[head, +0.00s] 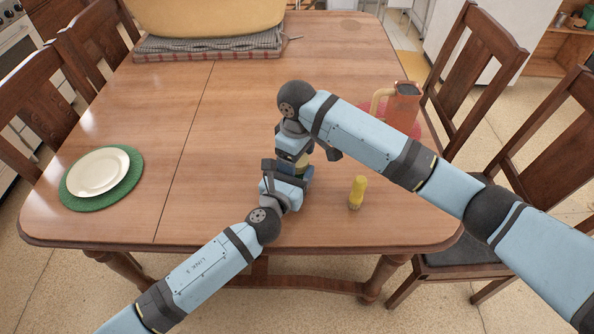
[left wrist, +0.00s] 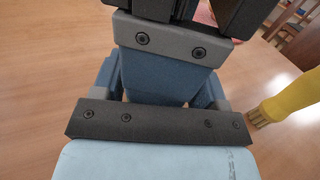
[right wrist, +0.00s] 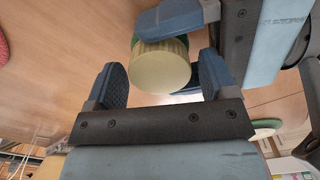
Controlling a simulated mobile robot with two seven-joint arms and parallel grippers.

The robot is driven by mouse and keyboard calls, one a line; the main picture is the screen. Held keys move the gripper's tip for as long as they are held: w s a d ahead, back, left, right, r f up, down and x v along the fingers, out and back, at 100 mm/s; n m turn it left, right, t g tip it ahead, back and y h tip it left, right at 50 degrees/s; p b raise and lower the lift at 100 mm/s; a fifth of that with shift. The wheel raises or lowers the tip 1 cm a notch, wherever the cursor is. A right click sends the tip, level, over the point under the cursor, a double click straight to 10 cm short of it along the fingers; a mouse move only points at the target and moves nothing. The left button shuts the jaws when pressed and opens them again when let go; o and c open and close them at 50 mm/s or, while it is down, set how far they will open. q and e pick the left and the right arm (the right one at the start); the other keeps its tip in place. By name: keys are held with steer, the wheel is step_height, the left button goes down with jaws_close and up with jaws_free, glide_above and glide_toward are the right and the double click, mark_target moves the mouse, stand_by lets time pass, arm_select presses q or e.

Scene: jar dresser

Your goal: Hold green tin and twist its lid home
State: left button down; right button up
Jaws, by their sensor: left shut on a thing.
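The green tin (right wrist: 140,22) shows only as a green edge in the right wrist view, behind a finger of my left gripper. Its round cream lid (right wrist: 160,70) with a ribbed side faces the right wrist camera. The lid also shows as a small pale patch in the head view (head: 303,163). My left gripper (head: 290,180) is shut on the tin above the table. My right gripper (right wrist: 163,82) points down from above, with its fingers apart on either side of the lid. A gap shows beside the right-hand finger. The arms hide most of the tin.
A yellow shaker (head: 357,192) stands just right of the grippers. An orange jug (head: 403,106) stands behind my right arm. A white plate on a green mat (head: 133,180) lies at left. A large tan container (head: 205,16) sits on cloth at the back. The table's left-centre is clear.

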steer(key=shift+o, duration=0.7)
step_height(320, 180, up, 12)
arm_select(q)
steer(key=shift+c, duration=0.4)
jaws_free()
steer(key=p+v, duration=0.1)
steer(key=v, duration=1.2)
steer(key=shift+s+a, duration=0.2)
steer(key=shift+s, duration=0.15)
arm_select(e)
steer(key=shift+r, duration=0.4)
